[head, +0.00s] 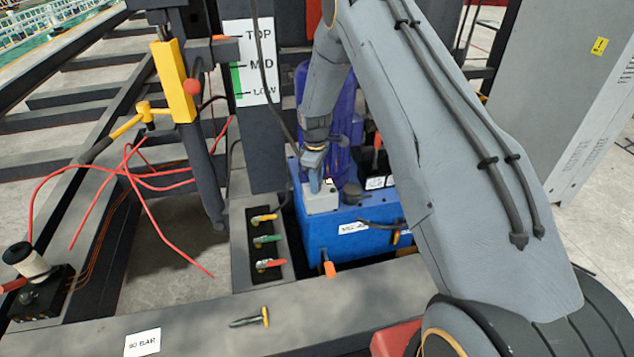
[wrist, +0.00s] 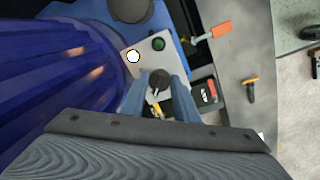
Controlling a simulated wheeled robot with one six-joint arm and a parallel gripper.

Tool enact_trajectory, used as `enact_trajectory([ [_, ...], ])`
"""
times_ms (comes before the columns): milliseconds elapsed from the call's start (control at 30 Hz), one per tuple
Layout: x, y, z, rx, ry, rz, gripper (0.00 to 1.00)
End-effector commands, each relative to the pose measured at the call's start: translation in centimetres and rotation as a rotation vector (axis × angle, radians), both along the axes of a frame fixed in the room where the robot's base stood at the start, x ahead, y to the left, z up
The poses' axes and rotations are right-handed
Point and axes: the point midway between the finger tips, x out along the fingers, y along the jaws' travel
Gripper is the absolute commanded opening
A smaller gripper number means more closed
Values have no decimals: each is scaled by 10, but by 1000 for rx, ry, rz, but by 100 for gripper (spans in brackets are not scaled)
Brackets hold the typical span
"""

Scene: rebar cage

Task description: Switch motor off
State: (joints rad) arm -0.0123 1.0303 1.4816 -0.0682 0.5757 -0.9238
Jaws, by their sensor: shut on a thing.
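A small grey-white control box (head: 321,198) sits on top of the blue tank (head: 352,243). The box also shows in the wrist view (wrist: 126,92), with a white button or lamp (wrist: 133,57), a dark green button (wrist: 158,44) and a black knob (wrist: 160,79). My gripper (head: 317,187) points down onto the box. In the wrist view its two blue-grey fingers (wrist: 163,82) stand on either side of the black knob and are shut on it. The fingers hide the box top in the head view. The ribbed purple-blue motor (head: 312,88) stands upright right behind the box.
Yellow, green and red valve levers (head: 264,240) are on a panel left of the tank. A black filler cap (head: 352,190) is to the right of the box. A yellow-and-black tool (head: 250,320) lies on the front beam. Red hoses (head: 150,180) hang at left.

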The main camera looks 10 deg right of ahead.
Motion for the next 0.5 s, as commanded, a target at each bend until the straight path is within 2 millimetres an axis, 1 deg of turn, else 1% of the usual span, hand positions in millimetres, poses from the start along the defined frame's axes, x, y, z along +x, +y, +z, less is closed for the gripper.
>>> enact_trajectory([
  [367,0,0,0,0,0,5,5],
  [400,0,0,0,0,0,5,31],
  [500,0,0,0,0,0,5,46],
])
